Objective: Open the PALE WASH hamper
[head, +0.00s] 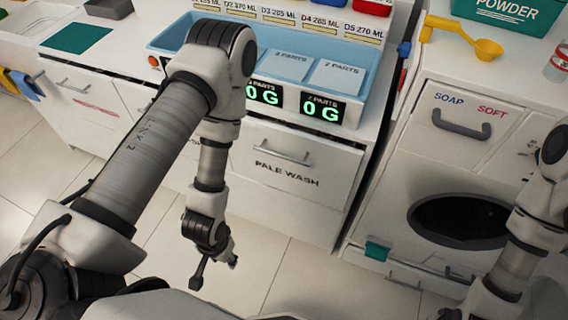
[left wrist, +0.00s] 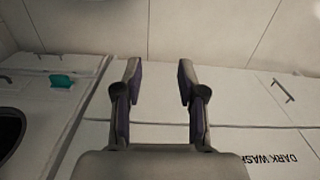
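The PALE WASH hamper (head: 325,190) is a white front with a grey bar handle (head: 282,155) above its dark lettering, in the middle of the head view. It looks shut, flush with the cabinet. My left gripper (head: 215,270) hangs in front of and below it, left of the lettering, apart from the handle. In the left wrist view my left gripper (left wrist: 158,75) has its fingers spread with nothing between them. Of my right arm only the links show at the right edge of the head view; its fingers cannot be made out at the bottom edge.
A washing machine with a dark round door (head: 460,220) stands to the right. A blue tray (head: 355,105) with scale displays sits on the counter above the hamper. The DARK WASH front (left wrist: 245,140) shows in the left wrist view. The tiled floor (head: 290,275) before the hamper is clear.

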